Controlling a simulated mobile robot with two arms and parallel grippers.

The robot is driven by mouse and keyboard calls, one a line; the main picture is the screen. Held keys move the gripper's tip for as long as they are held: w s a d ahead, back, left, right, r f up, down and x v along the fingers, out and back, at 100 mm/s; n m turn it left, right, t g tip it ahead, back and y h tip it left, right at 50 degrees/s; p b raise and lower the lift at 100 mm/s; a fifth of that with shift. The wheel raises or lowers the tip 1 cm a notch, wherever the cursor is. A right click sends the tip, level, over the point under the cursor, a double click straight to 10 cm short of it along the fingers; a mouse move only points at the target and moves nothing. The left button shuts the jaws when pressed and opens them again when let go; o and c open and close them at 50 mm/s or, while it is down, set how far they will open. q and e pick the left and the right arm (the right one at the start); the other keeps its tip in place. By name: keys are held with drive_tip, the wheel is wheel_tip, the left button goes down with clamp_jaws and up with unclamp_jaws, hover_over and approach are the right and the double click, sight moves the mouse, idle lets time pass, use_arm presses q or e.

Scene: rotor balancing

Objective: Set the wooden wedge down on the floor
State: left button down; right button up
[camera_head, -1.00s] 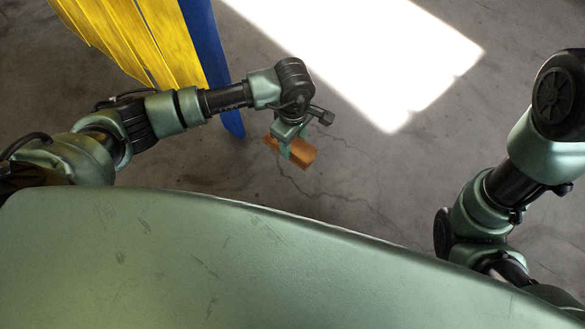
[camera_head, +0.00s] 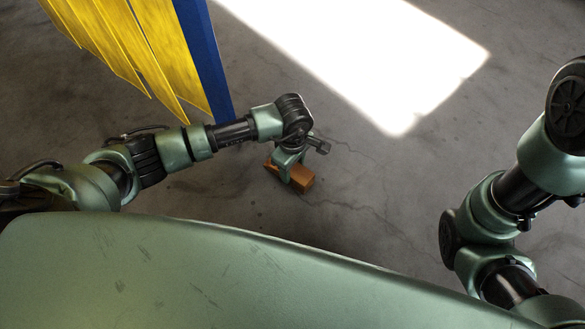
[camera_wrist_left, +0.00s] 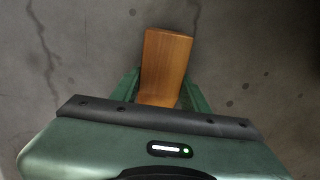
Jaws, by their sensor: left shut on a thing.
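The wooden wedge (camera_head: 301,179) is an orange-brown block at my left gripper (camera_head: 286,169) in the head view. In the left wrist view the wedge (camera_wrist_left: 166,62) sticks out between the green fingers of the left gripper (camera_wrist_left: 165,92), which is shut on it. The grey concrete floor (camera_head: 400,190) lies below. Whether the wedge touches the floor cannot be told. My right arm shows at the right of the head view, but its gripper is out of the picture.
Yellow slats (camera_head: 130,45) with a blue post (camera_head: 207,60) stand at the upper left, close to my left arm. A bright sunlit patch (camera_head: 370,60) lies on the floor. The floor around the wedge is clear, with thin cracks.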

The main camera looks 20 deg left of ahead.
use_arm(q)
drive_tip(key=shift+f, duration=0.15)
drive_tip(key=c, duration=0.7)
unclamp_jaws()
wheel_tip(320, 180, up, 10)
drive_tip(key=p, duration=0.6)
drive_tip(key=shift+f, duration=0.15)
wheel_tip(320, 180, up, 3)
drive_tip(key=shift+f+p, duration=0.15)
drive_tip(key=shift+p, duration=0.55)
